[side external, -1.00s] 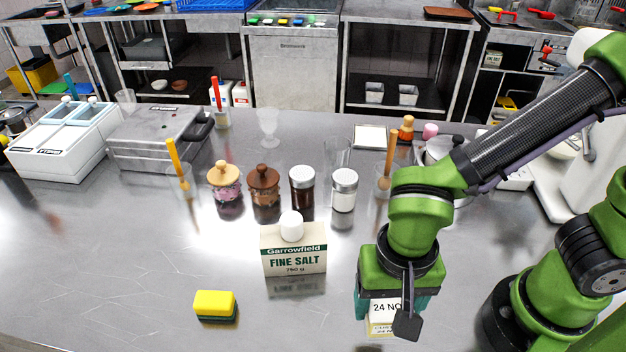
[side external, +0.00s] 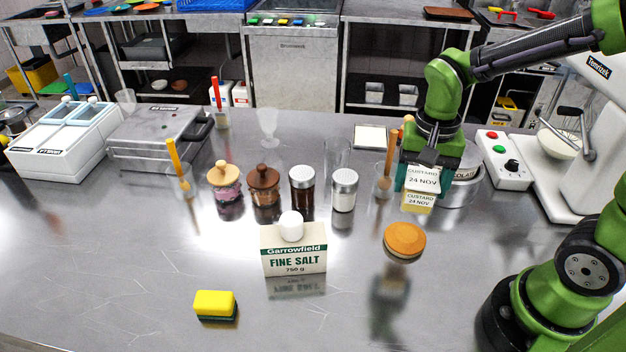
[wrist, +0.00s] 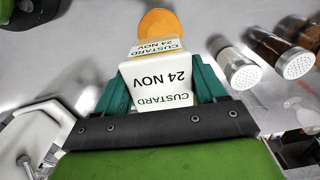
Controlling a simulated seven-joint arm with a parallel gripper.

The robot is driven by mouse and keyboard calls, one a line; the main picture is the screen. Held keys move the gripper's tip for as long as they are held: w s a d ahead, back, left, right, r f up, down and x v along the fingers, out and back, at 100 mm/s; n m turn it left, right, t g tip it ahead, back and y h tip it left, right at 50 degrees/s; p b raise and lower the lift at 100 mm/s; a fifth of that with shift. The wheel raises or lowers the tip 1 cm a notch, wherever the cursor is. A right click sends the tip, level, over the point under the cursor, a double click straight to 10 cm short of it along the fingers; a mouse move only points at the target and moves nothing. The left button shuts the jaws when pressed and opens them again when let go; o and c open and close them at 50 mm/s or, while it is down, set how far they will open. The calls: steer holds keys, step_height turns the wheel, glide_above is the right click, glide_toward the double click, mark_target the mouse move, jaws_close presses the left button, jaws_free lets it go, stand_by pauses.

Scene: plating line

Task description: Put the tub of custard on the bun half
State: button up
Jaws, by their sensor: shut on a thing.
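The custard tub (side external: 420,201) is a boxy container with a white label reading CUSTARD 24 NOV. My gripper (side external: 424,182) is shut on its upper part, and the tub hangs upright between the fingers. In the wrist view the tub (wrist: 160,88) sits between the green fingers of my gripper (wrist: 160,90). The bun half (side external: 404,238) is a round orange-brown piece lying on the steel counter, nearer the side camera than the tub and slightly left. The gap under the tub is hard to judge.
A salt box (side external: 293,250) and a yellow sponge (side external: 214,304) stand left of the bun half. Shakers (side external: 344,190) and jars line up behind. A steel pot (side external: 462,185) is close right of my gripper. The counter's front middle is clear.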

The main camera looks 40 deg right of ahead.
steer(key=shift+n, duration=0.4)
steer(key=shift+f, duration=0.35)
glide_above(406, 234)
step_height(406, 234, down, 7)
steer(key=shift+f, duration=0.15)
steer(key=shift+f, duration=0.1)
steer(key=o, duration=1.2)
